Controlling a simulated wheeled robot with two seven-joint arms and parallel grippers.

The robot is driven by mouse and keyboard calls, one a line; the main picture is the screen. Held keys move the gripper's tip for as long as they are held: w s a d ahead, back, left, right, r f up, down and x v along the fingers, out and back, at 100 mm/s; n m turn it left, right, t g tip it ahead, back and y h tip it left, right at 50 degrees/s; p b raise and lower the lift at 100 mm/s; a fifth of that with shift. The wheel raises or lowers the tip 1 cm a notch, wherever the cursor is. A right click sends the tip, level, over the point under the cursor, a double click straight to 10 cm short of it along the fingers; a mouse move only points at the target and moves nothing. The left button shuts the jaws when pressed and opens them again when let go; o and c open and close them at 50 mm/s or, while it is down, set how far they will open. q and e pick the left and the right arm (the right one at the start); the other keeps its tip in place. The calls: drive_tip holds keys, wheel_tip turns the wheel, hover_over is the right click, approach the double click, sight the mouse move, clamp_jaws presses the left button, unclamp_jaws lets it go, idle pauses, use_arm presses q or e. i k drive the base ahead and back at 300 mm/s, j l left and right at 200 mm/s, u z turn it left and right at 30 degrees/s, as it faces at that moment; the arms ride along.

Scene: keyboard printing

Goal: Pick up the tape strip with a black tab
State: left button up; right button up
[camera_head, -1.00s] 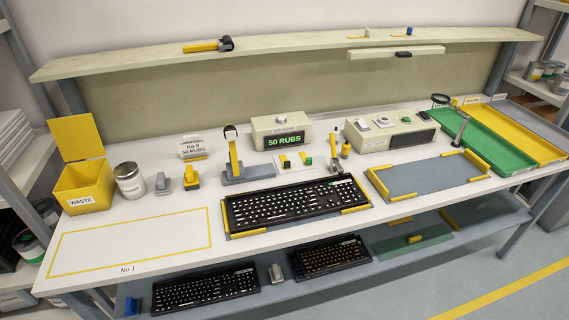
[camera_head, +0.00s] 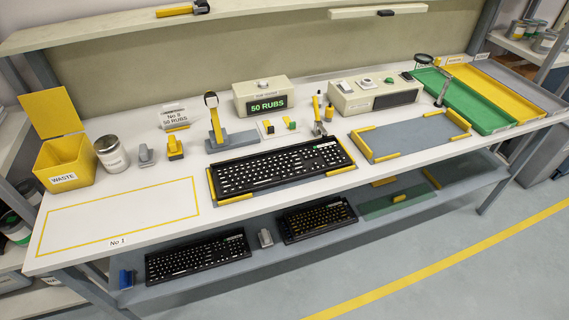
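A pale card (camera_head: 280,130) lies on the bench in front of the box with the green "50 RUBS" display. Two small strip-like pieces are on it: a yellow one with a dark end (camera_head: 268,127) and a yellow one with a green end (camera_head: 290,124). They are too small to tell which is the tape strip with a black tab. A black keyboard (camera_head: 282,168) lies in the yellow-cornered grey tray in front of the card. Neither of my grippers is in view.
The display box (camera_head: 262,88) stands behind the card. A grey stand with a yellow upright (camera_head: 216,125) is to its left, and a yellow-handled tool (camera_head: 317,115) to its right. The yellow-outlined area (camera_head: 120,218) at the left and the grey tray (camera_head: 410,137) at the right are empty.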

sight(269, 129)
drive_tip(key=i+l+u, duration=0.1)
drive_tip(key=l, duration=0.25)
drive_tip(key=i+l+u, duration=0.1)
drive_tip(key=l, duration=0.2)
drive_tip(key=i+l+u, duration=0.1)
drive_tip(key=l, duration=0.25)
drive_tip(key=i+l+u, duration=0.1)
drive_tip(key=l, duration=0.25)
drive_tip(key=i, duration=0.05)
